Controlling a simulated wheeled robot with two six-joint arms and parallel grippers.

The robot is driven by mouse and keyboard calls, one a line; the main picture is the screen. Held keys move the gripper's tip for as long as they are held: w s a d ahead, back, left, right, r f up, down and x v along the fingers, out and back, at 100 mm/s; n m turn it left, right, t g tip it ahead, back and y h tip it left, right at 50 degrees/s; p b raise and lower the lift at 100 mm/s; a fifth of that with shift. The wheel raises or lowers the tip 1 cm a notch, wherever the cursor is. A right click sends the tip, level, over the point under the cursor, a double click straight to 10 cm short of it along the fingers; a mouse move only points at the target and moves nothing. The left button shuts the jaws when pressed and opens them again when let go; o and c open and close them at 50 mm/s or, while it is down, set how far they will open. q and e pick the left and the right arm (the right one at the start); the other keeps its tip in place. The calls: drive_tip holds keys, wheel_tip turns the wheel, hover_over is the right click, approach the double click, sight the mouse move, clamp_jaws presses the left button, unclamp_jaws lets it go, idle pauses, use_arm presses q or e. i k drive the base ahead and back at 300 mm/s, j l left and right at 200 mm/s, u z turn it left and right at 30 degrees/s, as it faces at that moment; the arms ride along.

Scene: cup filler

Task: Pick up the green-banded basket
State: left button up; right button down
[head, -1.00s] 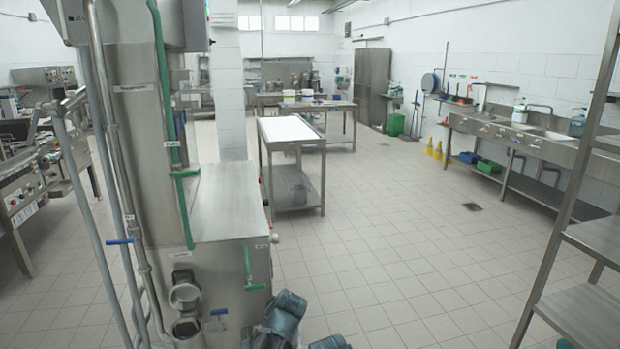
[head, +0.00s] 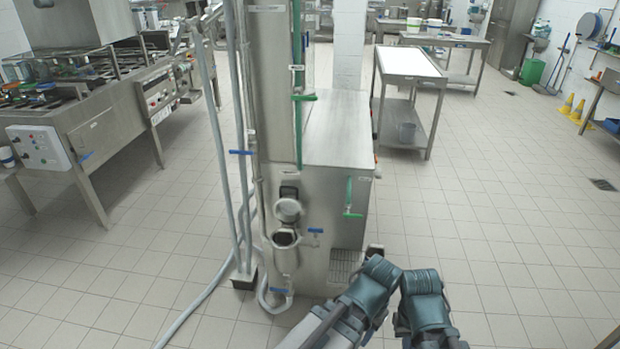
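I cannot make out a green-banded basket in the head view. Both my arms show at the bottom centre as dark teal links close together, just right of the steel machine's front corner. The fingers of my left and right grippers do not show.
A steel machine (head: 335,150) with pipes and green and blue valve handles stands just ahead. A long steel line (head: 115,110) is at the left. Yellow cones (head: 571,106) stand far right. Tiled floor is clear at right.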

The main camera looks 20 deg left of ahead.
sight(285, 238)
drive_tip(key=i+j, duration=0.2)
drive_tip(key=j, duration=0.2)
drive_tip(key=i+j, duration=0.15)
drive_tip(key=j, duration=0.2)
drive_tip(key=i+j, duration=0.2)
drive_tip(key=j, duration=0.2)
drive_tip(key=i+j, duration=0.2)
drive_tip(key=j, duration=0.2)
drive_tip(key=i+j, duration=0.15)
drive_tip(key=j, duration=0.2)
drive_tip(key=i+j, duration=0.2)
drive_tip(key=j, duration=0.2)
drive_tip(key=k+j+u, duration=0.15)
drive_tip(key=k+u, duration=0.25)
drive_tip(key=i, duration=0.1)
